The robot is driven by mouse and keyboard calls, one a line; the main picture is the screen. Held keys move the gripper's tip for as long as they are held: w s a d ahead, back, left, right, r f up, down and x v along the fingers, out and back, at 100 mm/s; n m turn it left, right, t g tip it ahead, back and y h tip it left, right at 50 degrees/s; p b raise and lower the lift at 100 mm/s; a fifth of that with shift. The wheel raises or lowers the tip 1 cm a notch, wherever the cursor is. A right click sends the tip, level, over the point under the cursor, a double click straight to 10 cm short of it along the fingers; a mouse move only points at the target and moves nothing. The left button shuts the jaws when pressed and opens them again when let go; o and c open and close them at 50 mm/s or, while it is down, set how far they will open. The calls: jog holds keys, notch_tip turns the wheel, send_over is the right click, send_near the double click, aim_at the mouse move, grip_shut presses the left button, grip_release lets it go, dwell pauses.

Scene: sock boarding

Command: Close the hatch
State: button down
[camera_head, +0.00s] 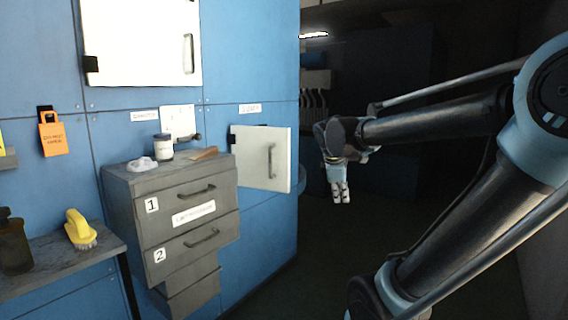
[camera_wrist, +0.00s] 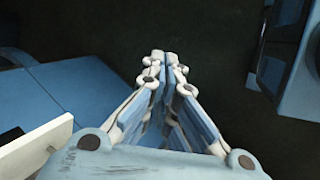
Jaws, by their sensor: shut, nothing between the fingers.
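A white hatch door (camera_head: 258,158) with a vertical handle is on the blue wall, right of the grey drawers. Its dark hinge is on the left, and its free right edge stands out from the wall, so it looks ajar; the opening behind it is hidden. My gripper (camera_head: 340,192) is to the right of the door, apart from it, pointing down with its fingers together and empty. In the wrist view my gripper (camera_wrist: 165,62) points over dark floor. A white panel edge (camera_wrist: 38,148), probably the hatch door, shows at lower left there.
A larger white hatch (camera_head: 140,40) is higher on the wall, at upper left. Grey drawers (camera_head: 190,215) carry a jar (camera_head: 163,147) and small items. A yellow brush (camera_head: 79,230) lies on the shelf at left. Dark floor (camera_head: 330,260) below my gripper looks clear.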

jog(key=w+a+r+n+t, duration=0.2)
jog(key=w+a+r+n, duration=0.55)
jog(key=w+a, duration=0.25)
jog(key=n+t, duration=0.2)
jog(key=n, duration=0.7)
send_near(287, 166)
jog(key=f, duration=0.1)
jog(key=w+f, duration=0.1)
jog(key=f, duration=0.1)
jog(key=shift+w+d+f, duration=0.15)
jog(key=shift+w+d, duration=0.05)
jog(key=shift+d, duration=0.15)
jog(key=shift+w+d, duration=0.2)
jog(key=shift+w, duration=0.5)
jog(key=shift+a+n, duration=0.1)
jog(key=shift+n, duration=0.15)
